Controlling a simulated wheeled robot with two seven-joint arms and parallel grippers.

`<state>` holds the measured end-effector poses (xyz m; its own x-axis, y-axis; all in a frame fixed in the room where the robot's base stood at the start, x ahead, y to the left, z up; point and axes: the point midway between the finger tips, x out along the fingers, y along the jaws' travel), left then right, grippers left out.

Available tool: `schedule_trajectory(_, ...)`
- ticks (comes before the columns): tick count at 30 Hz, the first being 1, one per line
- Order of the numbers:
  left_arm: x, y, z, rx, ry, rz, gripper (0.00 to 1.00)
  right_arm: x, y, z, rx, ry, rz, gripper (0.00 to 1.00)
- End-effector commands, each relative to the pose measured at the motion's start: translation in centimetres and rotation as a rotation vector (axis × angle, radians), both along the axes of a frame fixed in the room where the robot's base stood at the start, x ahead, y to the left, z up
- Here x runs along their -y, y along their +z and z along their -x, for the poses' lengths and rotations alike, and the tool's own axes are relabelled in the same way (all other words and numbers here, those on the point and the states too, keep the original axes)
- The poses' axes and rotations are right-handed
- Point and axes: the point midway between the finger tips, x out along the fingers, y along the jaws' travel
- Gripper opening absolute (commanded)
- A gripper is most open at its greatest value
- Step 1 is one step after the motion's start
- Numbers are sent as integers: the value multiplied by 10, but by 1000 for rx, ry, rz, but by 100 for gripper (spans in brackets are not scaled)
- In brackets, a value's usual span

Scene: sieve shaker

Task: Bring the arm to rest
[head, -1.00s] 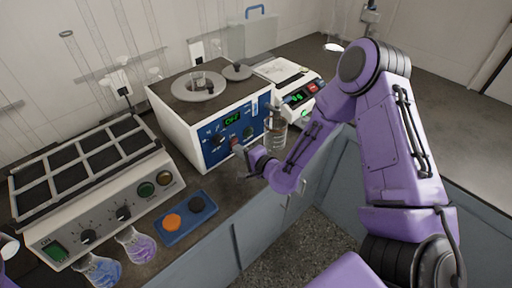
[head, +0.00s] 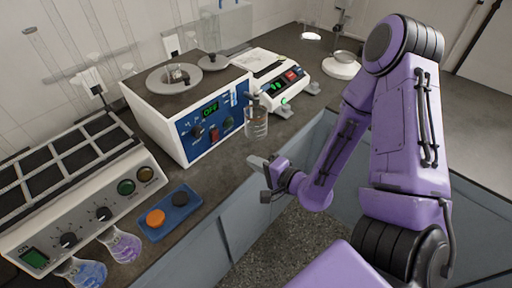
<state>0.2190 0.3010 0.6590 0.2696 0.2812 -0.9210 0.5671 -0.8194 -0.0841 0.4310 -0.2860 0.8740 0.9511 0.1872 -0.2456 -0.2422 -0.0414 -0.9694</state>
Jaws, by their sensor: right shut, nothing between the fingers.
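My right arm (head: 400,120) is purple and comes in from the right, bent at its elbow. Its right gripper (head: 259,163) is shut and empty, pointing left in front of the bench edge, below a glass beaker (head: 257,126) of brownish liquid and apart from it. The beaker stands on the bench beside the blue-fronted machine (head: 205,128), whose green display is lit. My left gripper is not in view.
A shaker (head: 75,190) with a grid top stands at left. Two flasks, one purple (head: 122,247) and one blue (head: 84,271), stand before it. A blue tray (head: 183,225) holds an orange and a dark stopper. A balance (head: 262,72) stands behind. The floor (head: 290,245) is clear.

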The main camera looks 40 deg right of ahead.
Motion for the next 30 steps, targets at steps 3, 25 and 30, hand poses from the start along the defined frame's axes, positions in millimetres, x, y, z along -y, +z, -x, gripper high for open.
schedule_trajectory(3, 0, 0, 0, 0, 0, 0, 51, 0, 0, 0, 0, 0, 0, 0)
schedule_trajectory(25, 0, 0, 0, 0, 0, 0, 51, 28, -193, 162, -888, 276, 1033, 0)
schedule_trajectory(30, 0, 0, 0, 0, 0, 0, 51, 15, -215, 210, -967, 396, 1063, 0)
